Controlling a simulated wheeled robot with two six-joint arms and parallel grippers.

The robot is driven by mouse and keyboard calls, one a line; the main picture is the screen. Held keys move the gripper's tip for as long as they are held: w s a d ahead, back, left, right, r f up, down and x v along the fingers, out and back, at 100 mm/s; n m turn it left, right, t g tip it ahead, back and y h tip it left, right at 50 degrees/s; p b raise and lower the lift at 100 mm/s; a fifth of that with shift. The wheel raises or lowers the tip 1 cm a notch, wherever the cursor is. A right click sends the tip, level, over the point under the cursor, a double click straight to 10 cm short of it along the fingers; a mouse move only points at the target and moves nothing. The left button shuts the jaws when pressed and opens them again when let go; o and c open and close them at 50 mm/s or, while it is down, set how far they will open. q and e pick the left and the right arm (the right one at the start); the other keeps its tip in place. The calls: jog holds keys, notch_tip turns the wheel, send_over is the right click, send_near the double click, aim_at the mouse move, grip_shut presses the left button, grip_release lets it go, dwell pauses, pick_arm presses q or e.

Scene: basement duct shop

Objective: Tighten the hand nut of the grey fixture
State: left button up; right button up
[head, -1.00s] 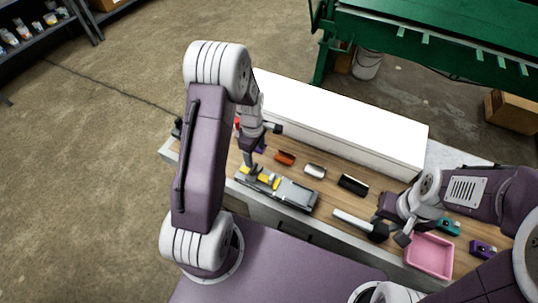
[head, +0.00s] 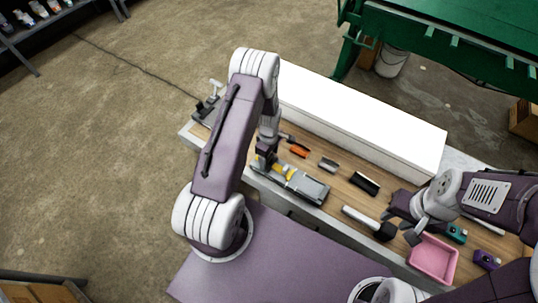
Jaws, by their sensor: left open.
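A grey fixture (head: 309,188) with yellow parts (head: 289,173) lies along the front of the wooden bench. My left gripper (head: 264,166) points down at the left, yellow-marked end of it. The gripper is open; whether it touches the fixture I cannot tell. The hand nut cannot be made out; the gripper and forearm cover that end. My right gripper (head: 402,224) hangs over the bench at the right, beside a mallet (head: 358,218). Its jaws are too unclear to tell open from shut.
An orange-red piece (head: 299,152), a light grey piece (head: 328,165) and a black piece (head: 365,183) lie behind the fixture. A pink tray (head: 432,260) is at the right. A long white box (head: 360,117) bounds the back. A dark-based device (head: 205,108) stands at the left end.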

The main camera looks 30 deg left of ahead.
pick_arm(q)
jog(key=c, duration=1.4)
jog(key=shift+o, duration=0.2)
jog(key=shift+m, duration=0.3)
jog(key=m+b, duration=0.1)
jog(key=m, duration=0.1)
jog(key=shift+m, duration=0.3)
jog(key=m+b, duration=0.2)
jog(key=m, duration=0.3)
jog(key=shift+w, duration=0.1)
jog(key=m+b, duration=0.1)
jog(key=m, duration=0.4)
jog(key=shift+m, duration=0.4)
jog(key=shift+r+m+b, duration=0.1)
jog(key=shift+m+b, duration=0.2)
jog(key=shift+m, duration=1.9)
